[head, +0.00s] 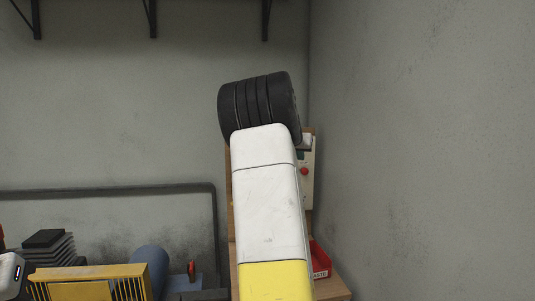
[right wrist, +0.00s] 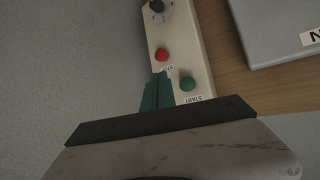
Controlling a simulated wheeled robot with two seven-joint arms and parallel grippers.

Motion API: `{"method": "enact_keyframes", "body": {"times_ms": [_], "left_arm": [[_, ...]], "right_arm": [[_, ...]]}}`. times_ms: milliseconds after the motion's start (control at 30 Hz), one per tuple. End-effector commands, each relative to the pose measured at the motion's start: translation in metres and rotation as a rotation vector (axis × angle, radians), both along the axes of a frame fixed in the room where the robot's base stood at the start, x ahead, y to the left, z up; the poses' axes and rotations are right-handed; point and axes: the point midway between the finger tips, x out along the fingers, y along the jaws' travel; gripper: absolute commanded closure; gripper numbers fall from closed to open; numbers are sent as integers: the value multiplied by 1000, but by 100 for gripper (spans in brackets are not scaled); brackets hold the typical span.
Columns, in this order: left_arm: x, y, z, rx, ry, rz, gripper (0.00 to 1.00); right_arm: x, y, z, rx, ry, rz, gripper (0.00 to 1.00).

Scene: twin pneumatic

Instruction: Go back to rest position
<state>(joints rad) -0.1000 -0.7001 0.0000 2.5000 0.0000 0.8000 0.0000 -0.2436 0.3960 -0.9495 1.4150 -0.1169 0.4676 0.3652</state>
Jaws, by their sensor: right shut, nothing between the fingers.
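My right gripper (right wrist: 157,92) shows in the right wrist view with its green fingers shut together and nothing between them. The fingertips overlap a white control box in the picture, between its red STOP button (right wrist: 162,54) and green START button (right wrist: 187,84). I cannot tell whether they touch the box. In the head view my white and yellow right arm rises up the middle and hides most of that gripper. The control box (head: 306,190) shows just right of the arm, with its red button (head: 304,171). My left gripper is not recognisable in view.
A red bin (head: 320,262) stands on a wooden bench (head: 331,289) right of my arm. A yellow slatted guard (head: 90,272), a blue cylinder (head: 151,262) and a dark stack (head: 45,245) are at lower left. A grey wall (head: 430,140) bounds the right side.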

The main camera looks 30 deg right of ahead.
Motion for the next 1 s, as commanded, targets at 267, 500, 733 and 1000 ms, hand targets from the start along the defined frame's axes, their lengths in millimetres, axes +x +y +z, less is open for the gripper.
{"method": "enact_keyframes", "body": {"times_ms": [267, 500, 733, 1000], "left_arm": [[0, 0, 0, 0, 0, 0, 100], [0, 0, 0, 0, 0, 0, 100], [0, 0, 0, 0, 0, 0, 100], [0, 0, 0, 0, 0, 0, 100]], "right_arm": [[0, 0, 0, 1, 1, 0, 100], [-25, 34, -23, 139, 14, 59, 100], [-85, 153, -51, 373, 64, 288, 100], [-188, 305, -58, 453, 151, 630, 100]]}}
